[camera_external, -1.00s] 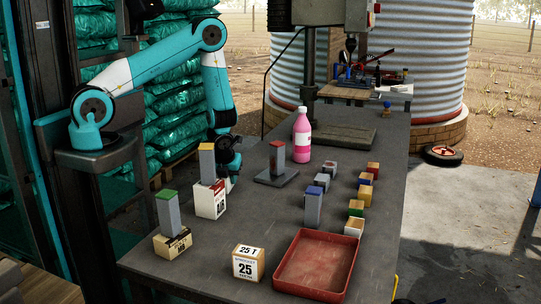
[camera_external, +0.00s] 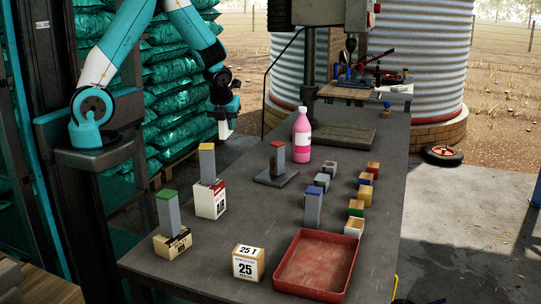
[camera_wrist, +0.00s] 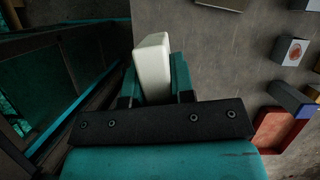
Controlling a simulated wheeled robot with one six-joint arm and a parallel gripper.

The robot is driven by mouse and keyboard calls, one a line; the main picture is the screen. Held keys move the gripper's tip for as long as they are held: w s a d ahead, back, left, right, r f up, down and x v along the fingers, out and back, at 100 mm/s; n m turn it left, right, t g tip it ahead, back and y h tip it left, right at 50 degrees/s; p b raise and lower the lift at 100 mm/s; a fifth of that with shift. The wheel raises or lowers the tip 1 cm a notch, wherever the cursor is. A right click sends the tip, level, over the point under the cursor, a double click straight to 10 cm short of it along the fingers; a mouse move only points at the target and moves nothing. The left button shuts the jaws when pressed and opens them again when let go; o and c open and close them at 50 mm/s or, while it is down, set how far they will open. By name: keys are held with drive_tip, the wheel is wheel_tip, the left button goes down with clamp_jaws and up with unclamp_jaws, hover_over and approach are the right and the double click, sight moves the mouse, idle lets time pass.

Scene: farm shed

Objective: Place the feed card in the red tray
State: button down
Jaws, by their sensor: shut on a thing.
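My gripper (camera_external: 223,108) is shut on a plain white card-like slab (camera_wrist: 153,66). The slab also shows below the fingers in the external view (camera_external: 224,129). No print shows on it, so I cannot tell for sure that it is the feed card. My gripper is raised near the table's left edge, well apart from the tray. The red tray (camera_external: 346,266) lies empty at the near right of the table. Part of the tray also shows at the lower right of the wrist view (camera_wrist: 272,127).
On the grey table (camera_external: 225,240) stand a "25 T" box (camera_external: 247,265), a yellow-topped block on a box (camera_external: 208,165), a green-topped block on a box (camera_external: 169,210), a red-topped post (camera_external: 277,158), a pink bottle (camera_external: 302,135) and several small coloured blocks (camera_external: 365,193).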

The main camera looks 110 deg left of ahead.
drive_tip(key=shift+r, duration=0.6)
drive_tip(key=shift+w, duration=0.15)
drive_tip(key=w+d+m+t+b, duration=0.1)
drive_tip(key=w+d+m, duration=0.15)
drive_tip(key=w, duration=0.95)
drive_tip(key=m+t+h+b, duration=0.1)
drive_tip(key=m+t+b, duration=0.15)
drive_tip(key=m, duration=0.55)
hover_over(328, 265)
drive_tip(key=s+d, duration=0.1)
drive_tip(key=s, duration=0.1)
drive_tip(key=shift+t, duration=0.25)
drive_tip(key=f, duration=1.3)
drive_tip(key=shift+w+d+f, duration=0.1)
drive_tip(key=shift+w+f, duration=0.15)
drive_tip(key=shift+f, duration=0.15)
drive_tip(key=shift+f+p, duration=0.35)
drive_tip(key=shift+f, duration=2.4)
